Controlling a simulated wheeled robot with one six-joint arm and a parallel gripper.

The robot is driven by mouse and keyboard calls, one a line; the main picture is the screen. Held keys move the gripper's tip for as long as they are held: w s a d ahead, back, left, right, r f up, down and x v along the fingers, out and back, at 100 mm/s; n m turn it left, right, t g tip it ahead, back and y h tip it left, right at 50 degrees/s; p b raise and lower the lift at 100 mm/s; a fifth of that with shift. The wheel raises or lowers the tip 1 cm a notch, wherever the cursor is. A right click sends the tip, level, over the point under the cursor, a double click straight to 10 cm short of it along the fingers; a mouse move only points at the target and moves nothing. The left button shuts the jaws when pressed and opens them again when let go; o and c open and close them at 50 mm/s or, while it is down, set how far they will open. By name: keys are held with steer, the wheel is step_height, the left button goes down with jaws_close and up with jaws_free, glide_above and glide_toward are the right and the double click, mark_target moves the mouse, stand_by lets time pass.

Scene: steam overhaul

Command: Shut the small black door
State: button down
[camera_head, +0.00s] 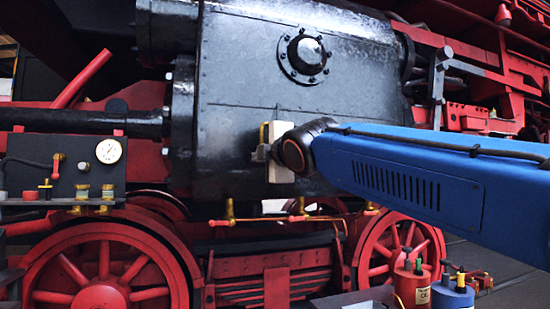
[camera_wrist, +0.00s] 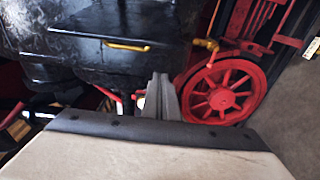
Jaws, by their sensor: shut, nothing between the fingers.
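In the wrist view a black panel (camera_wrist: 60,45) carries a horizontal yellow handle (camera_wrist: 127,45); it looks like the small black door, but its outline is not clear. In the head view the dark cylinder casing (camera_head: 235,75) fills the middle, and a bit of yellow (camera_head: 264,133) shows just left of my gripper. My gripper (camera_head: 260,153) is in front of the lower casing, with its pale body hiding part of it. The fingers also show in the wrist view (camera_wrist: 160,97), shut and empty, below and right of the handle. I cannot tell whether they touch the panel or whether the door stands ajar.
Brass-coloured pipes (camera_head: 300,217) run below the casing, above red wheels (camera_head: 100,270). A gauge panel (camera_head: 60,165) stands at the left. A red can (camera_head: 412,285) and a blue can (camera_head: 452,292) stand at lower right. Grey floor (camera_wrist: 290,110) is open at the right.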

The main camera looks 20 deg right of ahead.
steer(key=shift+s+d, duration=0.3)
steer(key=shift+d, duration=0.65)
steer(key=shift+s+d, duration=0.3)
steer(key=shift+d, duration=0.65)
steer(key=shift+d, duration=0.1)
